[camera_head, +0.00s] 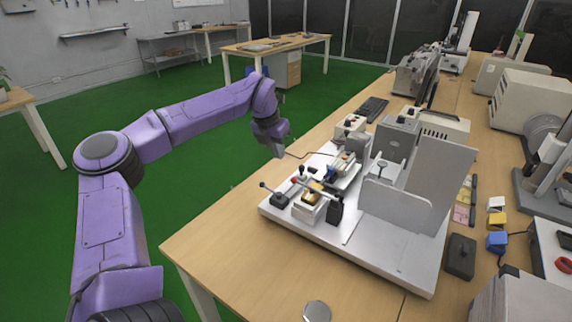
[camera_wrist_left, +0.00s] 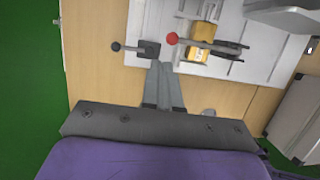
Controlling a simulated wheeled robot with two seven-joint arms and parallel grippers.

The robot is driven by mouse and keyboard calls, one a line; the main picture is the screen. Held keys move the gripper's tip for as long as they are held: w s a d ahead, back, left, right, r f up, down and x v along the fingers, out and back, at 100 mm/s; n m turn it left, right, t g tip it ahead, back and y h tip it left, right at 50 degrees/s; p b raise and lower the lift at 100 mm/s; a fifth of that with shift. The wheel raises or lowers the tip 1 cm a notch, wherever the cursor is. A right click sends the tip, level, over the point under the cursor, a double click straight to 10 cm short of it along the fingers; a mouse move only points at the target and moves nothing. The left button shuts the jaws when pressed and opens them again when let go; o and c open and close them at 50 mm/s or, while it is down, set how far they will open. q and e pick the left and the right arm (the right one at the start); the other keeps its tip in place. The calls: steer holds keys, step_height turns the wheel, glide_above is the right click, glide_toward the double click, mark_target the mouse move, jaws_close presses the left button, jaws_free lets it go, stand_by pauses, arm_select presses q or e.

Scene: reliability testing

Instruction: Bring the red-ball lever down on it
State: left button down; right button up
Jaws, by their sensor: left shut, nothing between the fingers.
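The red-ball lever ends in a red ball (camera_wrist_left: 172,38); its dark arm runs right across a yellow block (camera_wrist_left: 200,53) in the wrist view. In the head view the small red ball (camera_head: 294,180) shows near the yellow part (camera_head: 314,187) on a white stand. My left gripper (camera_head: 281,153) hangs beyond the fixture's far left side, above the board level. In the wrist view its two grey fingers (camera_wrist_left: 159,66) lie together, empty, with tips just below the red ball in the picture. I cannot tell whether the lever touches the block. My right gripper is out of view.
A black-knob lever (camera_head: 263,185) stands left of the red ball on the same metal board (camera_head: 380,262). Upright grey plates (camera_head: 397,205) stand to its right. The wooden table (camera_head: 235,245) is clear at the front left. A dark box (camera_head: 460,256) sits right.

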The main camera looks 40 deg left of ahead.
arm_select(q)
steer(key=v, duration=0.4)
steer(key=shift+w+a+r, duration=0.15)
steer(key=shift+a+r, duration=0.1)
steer(key=shift+a, duration=0.15)
